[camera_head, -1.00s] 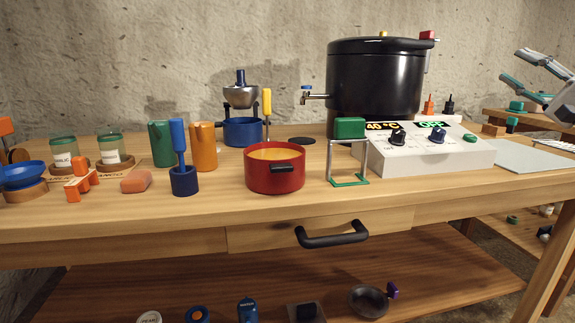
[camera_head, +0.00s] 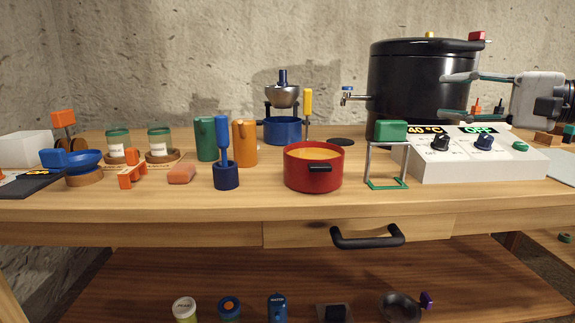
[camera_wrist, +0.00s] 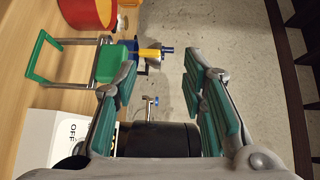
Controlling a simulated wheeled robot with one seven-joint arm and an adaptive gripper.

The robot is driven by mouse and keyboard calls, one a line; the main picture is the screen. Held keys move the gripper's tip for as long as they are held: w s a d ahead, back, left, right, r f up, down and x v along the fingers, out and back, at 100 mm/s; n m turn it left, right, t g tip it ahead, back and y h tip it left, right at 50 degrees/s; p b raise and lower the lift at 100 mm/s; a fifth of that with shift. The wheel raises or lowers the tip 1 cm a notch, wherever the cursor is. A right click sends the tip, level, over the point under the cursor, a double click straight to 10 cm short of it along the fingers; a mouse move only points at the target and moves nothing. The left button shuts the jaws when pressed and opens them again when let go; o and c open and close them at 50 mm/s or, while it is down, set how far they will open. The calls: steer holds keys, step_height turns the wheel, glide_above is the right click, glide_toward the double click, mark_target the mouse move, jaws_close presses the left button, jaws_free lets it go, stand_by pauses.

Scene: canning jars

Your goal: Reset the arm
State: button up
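My gripper (camera_head: 458,95) is open and empty at the right in the head view, in front of the big black pot (camera_head: 395,75). It points left, above the white control box (camera_head: 470,158). In the wrist view its two green-padded fingers (camera_wrist: 163,72) stand wide apart with nothing between them. The black pot (camera_wrist: 158,138) shows beyond and between them. The green-handled stand (camera_wrist: 110,62) lies to the left of the fingers in that view, apart from them.
The red pot (camera_head: 313,175) with orange contents, a blue burner with a metal bowl (camera_head: 282,97), green and orange cylinders (camera_head: 245,150) and jars (camera_head: 160,140) stand on the wooden bench (camera_head: 210,205). The box reads 40 °C and OFF. A drawer handle (camera_head: 365,240) juts out in front.

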steer(key=s+a+f+n+g+h, duration=0.2)
steer(key=s+a+f+g, duration=0.35)
steer(key=s+a, duration=0.35)
steer(key=s+a+f+n+g+h, duration=0.2)
steer(key=s+a+f+g+h, duration=0.15)
steer(key=s+a+f, duration=0.45)
steer(key=s+d+f+n+g+h, duration=0.1)
steer(key=s+d+f+n+h, duration=0.1)
steer(key=s+f+h, duration=0.5)
steer(key=s+d+f+n+g+h, duration=0.1)
steer(key=s+d+f+n, duration=0.3)
steer(key=s, duration=0.6)
step_height(320, 180, up, 39)
steer(key=a+m+t+p, duration=0.1)
steer(key=t+p, duration=0.3)
steer(key=p, duration=3.4)
steer(key=shift+r+m, duration=0.15)
steer(key=shift+m, duration=0.45)
steer(key=shift+w, duration=0.1)
